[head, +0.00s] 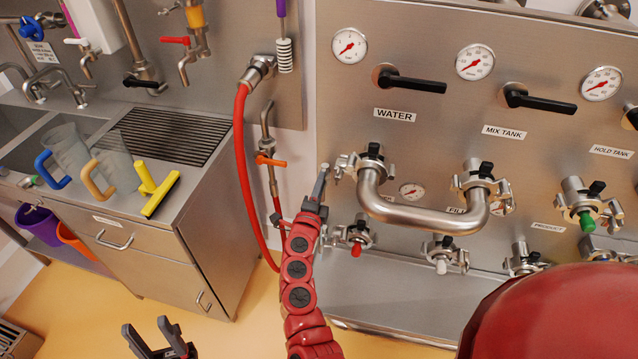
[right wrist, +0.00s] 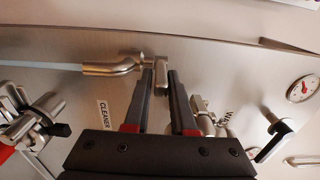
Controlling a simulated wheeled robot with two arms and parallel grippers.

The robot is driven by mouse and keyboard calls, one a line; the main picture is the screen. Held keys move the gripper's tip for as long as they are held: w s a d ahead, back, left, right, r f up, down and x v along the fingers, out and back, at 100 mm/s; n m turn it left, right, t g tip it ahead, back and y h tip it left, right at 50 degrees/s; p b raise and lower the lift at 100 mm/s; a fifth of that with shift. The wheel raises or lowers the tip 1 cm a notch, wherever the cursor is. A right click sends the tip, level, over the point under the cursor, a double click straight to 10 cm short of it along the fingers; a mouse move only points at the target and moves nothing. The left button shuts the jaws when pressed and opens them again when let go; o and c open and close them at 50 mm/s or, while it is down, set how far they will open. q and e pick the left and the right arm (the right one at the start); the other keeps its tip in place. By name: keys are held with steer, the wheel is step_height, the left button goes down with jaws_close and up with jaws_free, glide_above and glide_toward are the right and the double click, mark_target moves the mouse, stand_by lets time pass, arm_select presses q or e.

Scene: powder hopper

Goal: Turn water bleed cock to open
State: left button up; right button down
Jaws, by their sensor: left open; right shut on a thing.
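My right gripper (head: 319,182) reaches up to the steel wall panel, just left of the WATER port. In the right wrist view, its two dark fingers (right wrist: 160,82) are on either side of a small silver lever (right wrist: 162,72), with a bent metal tube beside it. I take this for the water bleed cock; its body is partly hidden by the gripper. In the head view a small silver fitting (head: 340,168) shows just right of the fingertips. The WATER label (head: 395,115) is above. My left gripper (head: 148,327) is open and empty, low over the floor at the left.
A curved steel pipe (head: 430,219) joins two ports right of my right gripper. A black-handled valve (head: 410,82) and gauges are above. A red hose (head: 241,170) hangs at the left. The sink counter (head: 155,232) holds jugs and a yellow squeegee.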

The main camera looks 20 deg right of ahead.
steer(key=c, duration=0.8)
jaws_free()
steer(key=shift+s+d, duration=0.1)
steer(key=shift+d, duration=0.2)
steer(key=shift+c, duration=0.2)
steer(key=v, duration=0.9)
